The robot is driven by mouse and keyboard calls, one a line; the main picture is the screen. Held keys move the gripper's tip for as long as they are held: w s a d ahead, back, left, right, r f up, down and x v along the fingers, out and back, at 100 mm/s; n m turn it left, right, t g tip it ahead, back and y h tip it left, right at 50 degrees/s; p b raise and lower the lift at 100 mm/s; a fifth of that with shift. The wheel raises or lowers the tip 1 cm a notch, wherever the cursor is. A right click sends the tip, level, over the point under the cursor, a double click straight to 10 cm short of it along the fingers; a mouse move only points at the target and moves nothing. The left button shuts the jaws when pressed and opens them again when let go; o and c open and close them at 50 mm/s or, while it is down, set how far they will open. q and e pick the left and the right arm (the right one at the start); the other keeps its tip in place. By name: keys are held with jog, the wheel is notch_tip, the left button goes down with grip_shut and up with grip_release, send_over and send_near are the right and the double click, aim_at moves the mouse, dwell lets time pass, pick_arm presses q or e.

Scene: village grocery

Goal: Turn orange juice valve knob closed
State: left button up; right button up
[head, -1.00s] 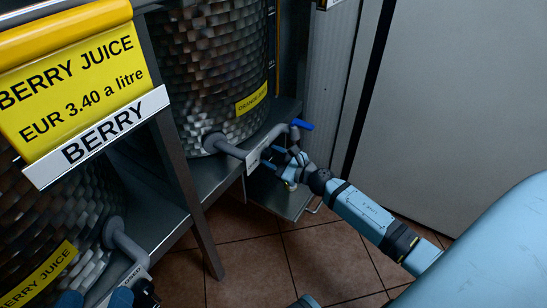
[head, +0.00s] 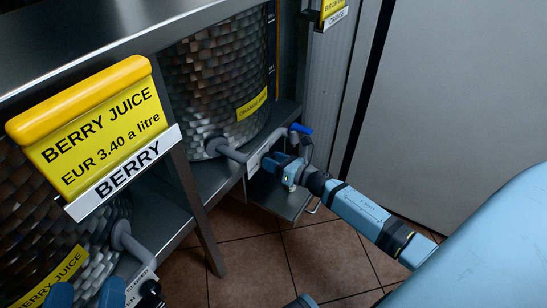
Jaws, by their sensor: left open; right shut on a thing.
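The orange juice tank (head: 215,100) stands at the back, with a small yellow label. A grey pipe (head: 232,152) comes out of its lower front and leads to the valve. A bright blue lever-shaped knob (head: 301,129) shows at the valve's upper end. My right gripper (head: 273,163) is at the valve, just below and left of this blue part. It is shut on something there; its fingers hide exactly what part. My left gripper (head: 86,294) is open at the bottom left edge, in front of the berry juice tank, partly out of the picture.
A yellow berry juice price sign (head: 95,125) hangs in front at left. The berry tank's grey pipe (head: 130,245) is close to my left gripper. A metal shelf leg (head: 195,205) stands between the tanks. The tiled floor (head: 250,255) is clear.

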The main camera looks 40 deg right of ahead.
pick_arm(q)
jog(key=shift+a+f+g+y+p, duration=0.5)
jog(key=shift+a+f+y+p, duration=0.55)
jog(key=shift+p, duration=1.5)
pick_arm(e)
jog(key=shift+m, duration=4.4)
jog(key=o, duration=0.9)
pick_arm(q)
jog(key=f, duration=0.1)
jog(key=a+f+g+y+p, duration=0.1)
jog(key=f, duration=0.1)
jog(key=s+f+g+y+p, duration=0.1)
jog(key=shift+s+a+f+n, duration=0.1)
jog(key=shift+a+f+n, duration=0.05)
jog(key=shift+a+n, duration=0.2)
pick_arm(e)
jog(key=v, duration=1.4)
jog(key=shift+w+d, duration=0.1)
jog(key=shift+d, duration=0.05)
